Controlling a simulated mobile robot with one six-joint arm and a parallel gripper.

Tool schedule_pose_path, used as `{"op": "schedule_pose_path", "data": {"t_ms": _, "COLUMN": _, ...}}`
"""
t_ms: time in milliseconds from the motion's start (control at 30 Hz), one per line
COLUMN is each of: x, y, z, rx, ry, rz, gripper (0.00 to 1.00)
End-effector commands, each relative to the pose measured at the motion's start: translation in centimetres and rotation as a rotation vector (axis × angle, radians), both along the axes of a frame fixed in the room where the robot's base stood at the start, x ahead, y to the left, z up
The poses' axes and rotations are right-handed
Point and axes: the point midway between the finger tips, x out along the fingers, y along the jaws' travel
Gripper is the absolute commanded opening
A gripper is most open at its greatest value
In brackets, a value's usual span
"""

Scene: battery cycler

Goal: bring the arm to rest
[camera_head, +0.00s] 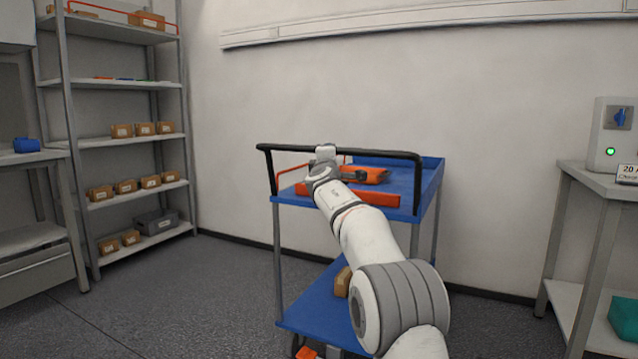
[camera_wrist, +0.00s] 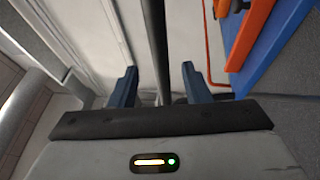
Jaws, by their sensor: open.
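My white arm (camera_head: 368,240) reaches forward from the lower right over the blue cart (camera_head: 425,190). Its wrist (camera_head: 325,153) is at the cart's black handle (camera_head: 390,153). In the wrist view my gripper (camera_wrist: 159,75) is open, with its two dark fingers well apart. The black handle bar (camera_wrist: 156,40) runs through the gap between the fingers in the picture; I cannot tell whether it lies between them or beyond. Nothing is held. In the head view the fingers cannot be made out clearly.
An orange item (camera_head: 370,174) lies on the cart's top, and a small brown box (camera_head: 343,282) on its lower shelf. A shelf rack (camera_head: 135,195) with several boxes stands left. A bench (camera_head: 600,182) with a cycler unit (camera_head: 612,135) stands right. Floor between is clear.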

Motion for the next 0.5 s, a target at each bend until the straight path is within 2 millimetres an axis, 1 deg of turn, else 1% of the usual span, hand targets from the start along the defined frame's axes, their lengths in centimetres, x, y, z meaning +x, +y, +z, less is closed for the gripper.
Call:
{"op": "schedule_pose_path", "data": {"t_ms": 33, "x": -0.7, "y": -0.8, "z": 2.1, "rx": 0.030, "ry": 0.008, "rz": -0.015, "gripper": 0.43}}
{"op": "schedule_pose_path", "data": {"t_ms": 133, "x": -2.7, "y": -3.0, "z": 4.7, "rx": 0.123, "ry": 0.049, "rz": -0.060, "gripper": 0.43}}
{"op": "schedule_pose_path", "data": {"t_ms": 200, "x": -4.6, "y": -4.9, "z": 6.3, "rx": 0.206, "ry": 0.089, "rz": -0.103, "gripper": 0.43}}
{"op": "schedule_pose_path", "data": {"t_ms": 267, "x": -6.5, "y": -6.4, "z": 7.3, "rx": 0.279, "ry": 0.127, "rz": -0.143, "gripper": 0.43}}
{"op": "schedule_pose_path", "data": {"t_ms": 367, "x": -9.9, "y": -8.7, "z": 8.5, "rx": 0.397, "ry": 0.194, "rz": -0.212, "gripper": 0.43}}
{"op": "schedule_pose_path", "data": {"t_ms": 400, "x": -11.4, "y": -9.6, "z": 8.8, "rx": 0.443, "ry": 0.221, "rz": -0.241, "gripper": 0.43}}
{"op": "schedule_pose_path", "data": {"t_ms": 467, "x": -13.8, "y": -10.8, "z": 9.2, "rx": 0.513, "ry": 0.265, "rz": -0.286, "gripper": 0.43}}
{"op": "schedule_pose_path", "data": {"t_ms": 500, "x": -15.5, "y": -11.5, "z": 9.4, "rx": 0.559, "ry": 0.295, "rz": -0.316, "gripper": 0.43}}
